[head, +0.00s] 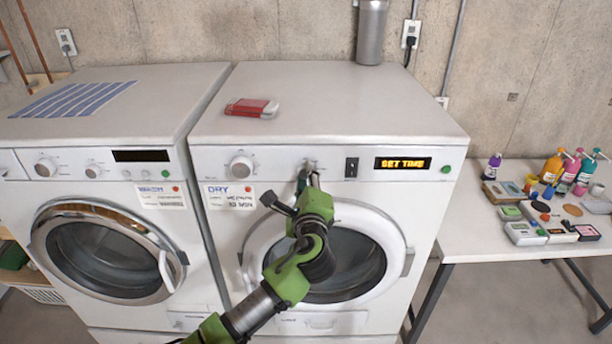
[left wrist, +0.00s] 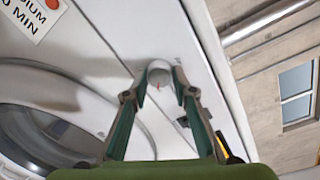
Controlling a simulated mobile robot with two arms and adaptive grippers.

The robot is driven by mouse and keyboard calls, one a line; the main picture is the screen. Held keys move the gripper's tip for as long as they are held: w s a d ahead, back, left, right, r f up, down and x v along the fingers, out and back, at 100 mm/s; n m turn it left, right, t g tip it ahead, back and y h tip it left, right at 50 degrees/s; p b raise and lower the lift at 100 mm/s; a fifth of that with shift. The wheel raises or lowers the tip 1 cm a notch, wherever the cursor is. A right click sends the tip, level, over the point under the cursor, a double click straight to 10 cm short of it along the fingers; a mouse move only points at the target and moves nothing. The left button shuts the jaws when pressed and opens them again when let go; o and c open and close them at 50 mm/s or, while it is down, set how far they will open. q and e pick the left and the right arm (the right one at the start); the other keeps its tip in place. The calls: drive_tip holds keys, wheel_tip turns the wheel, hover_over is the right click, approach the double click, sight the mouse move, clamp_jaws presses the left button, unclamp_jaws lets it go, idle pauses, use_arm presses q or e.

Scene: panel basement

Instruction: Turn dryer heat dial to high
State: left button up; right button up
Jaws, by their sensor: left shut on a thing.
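The dryer (head: 330,108) is the right-hand white machine, with its control panel facing me. My left gripper (head: 308,178) is shut on the smaller dial. In the left wrist view the green fingers hold this round white dial (left wrist: 159,70) from both sides, and a small red mark shows on it. I cannot read the dial's markings. The display (head: 403,163) reads "SET TIME". My right gripper is not in view.
A washer (head: 95,105) stands close on the left. A "DRY" label (head: 230,196) is on the dryer front; in the wrist view its text ends in "MIN". A red and white box (head: 251,108) lies on top. A table (head: 480,238) with bottles and small items stands right.

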use_arm(q)
drive_tip(key=shift+m, duration=0.6)
drive_tip(key=o, duration=1.1)
drive_tip(key=shift+s, duration=0.1)
drive_tip(key=s, duration=1.1)
drive_tip(key=shift+s+d+r, duration=0.2)
drive_tip(key=shift+s+d, duration=0.1)
drive_tip(key=shift+s, duration=0.05)
